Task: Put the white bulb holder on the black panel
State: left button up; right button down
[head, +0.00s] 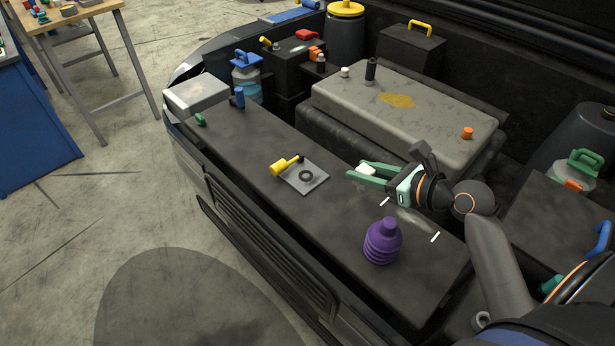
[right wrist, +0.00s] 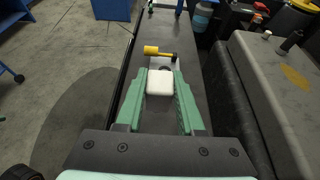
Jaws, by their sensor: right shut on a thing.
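My right gripper (head: 362,175) has green fingers shut on the white bulb holder (head: 367,168). In the right wrist view the bulb holder (right wrist: 160,82) is a rounded white block between the two fingertips (right wrist: 160,95). The gripper appears held above the long black panel (head: 240,150), pointing left over its right half; the gap below is hard to judge. The panel also fills the middle of the right wrist view (right wrist: 120,150). My left gripper is not in view.
A grey square plate with a dark ring (head: 316,182) lies on the panel, a yellow-handled tool (head: 285,166) at its edge. A purple ribbed bottle-like part (head: 382,243) stands nearer. Two short white marks (head: 435,236) show near it. The grey engine cover (head: 400,105) rises behind.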

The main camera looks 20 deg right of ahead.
jog(key=w+f+b, duration=0.1)
jog(key=w+f, duration=0.2)
jog(key=w, duration=0.1)
jog(key=w+d+f+b, duration=0.1)
jog(key=w+f, duration=0.2)
jog(key=w, duration=0.2)
jog(key=w+f+b, duration=0.1)
jog(key=w+f, duration=0.3)
jog(key=shift+w+d+b, duration=0.15)
jog(key=shift+w+b, duration=0.1)
jog(key=shift+b, duration=0.15)
notch_tip(320, 180, down, 3)
jog(key=shift+r+b, duration=0.15)
jog(key=shift+b, duration=0.4)
jog(key=shift+f, duration=0.25)
jog(key=c, duration=0.5)
grip_release()
